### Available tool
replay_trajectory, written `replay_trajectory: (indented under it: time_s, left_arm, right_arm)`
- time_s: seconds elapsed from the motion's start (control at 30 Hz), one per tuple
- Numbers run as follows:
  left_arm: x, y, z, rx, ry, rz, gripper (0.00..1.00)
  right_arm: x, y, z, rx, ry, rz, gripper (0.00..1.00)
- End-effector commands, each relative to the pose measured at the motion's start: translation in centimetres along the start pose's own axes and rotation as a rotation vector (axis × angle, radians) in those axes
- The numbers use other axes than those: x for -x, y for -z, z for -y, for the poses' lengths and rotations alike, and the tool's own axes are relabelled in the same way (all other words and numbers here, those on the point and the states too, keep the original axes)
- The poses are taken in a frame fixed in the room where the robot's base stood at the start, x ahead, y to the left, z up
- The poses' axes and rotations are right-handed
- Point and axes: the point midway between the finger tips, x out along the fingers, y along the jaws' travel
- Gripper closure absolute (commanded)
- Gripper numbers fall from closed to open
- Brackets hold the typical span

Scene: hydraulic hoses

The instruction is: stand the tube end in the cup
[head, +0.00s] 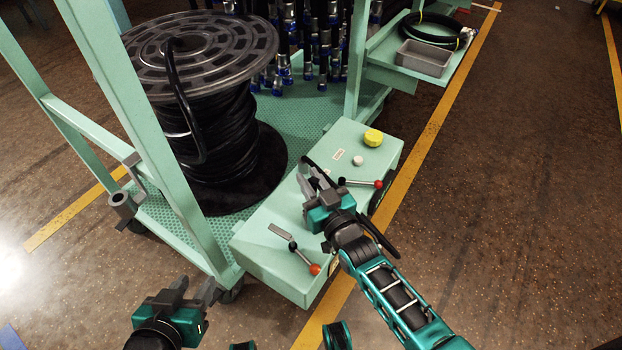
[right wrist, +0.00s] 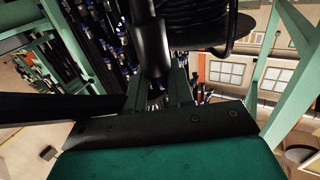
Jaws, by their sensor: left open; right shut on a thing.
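My right gripper (head: 310,180) is shut on a black tube (right wrist: 148,40), above the pale green box top. In the head view, a short dark stretch of the tube shows at the fingertips, and a black loop (head: 383,238) shows beside my right wrist. I cannot tell which part is the tube's end. A grey round cup-like holder (head: 122,203) is fixed at the cart's left post, well left of the right gripper; its inside is barely visible. My left gripper (head: 198,290) is open and empty at the lower left, below the cart.
A large reel (head: 205,60) of black hose stands on the green cart. The green box (head: 300,225) carries a yellow cap (head: 373,137) and two levers with red knobs. A grey bin (head: 424,58) sits at the upper right. Open floor lies right.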

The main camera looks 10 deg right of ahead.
Motion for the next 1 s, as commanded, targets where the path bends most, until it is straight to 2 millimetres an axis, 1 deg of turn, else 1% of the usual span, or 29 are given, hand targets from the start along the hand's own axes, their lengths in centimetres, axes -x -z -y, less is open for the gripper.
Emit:
replay_trajectory:
  time_s: [0.1,0.2,1.0]
  left_arm:
    - [-0.01,0.76,-0.1,-0.001,-0.003,-0.018,0.57]
    - [-0.05,1.1,-0.08,-0.003,-0.003,-0.024,0.57]
    - [0.04,0.96,-0.06,-0.009,-0.004,-0.017,0.57]
  right_arm:
    - [-0.04,-0.19,0.01,0.0,0.0,-0.002,1.0]
    - [-0.04,-0.14,0.01,0.0,0.0,-0.002,1.0]
    - [-0.03,-0.12,0.01,0.0,0.0,-0.002,1.0]
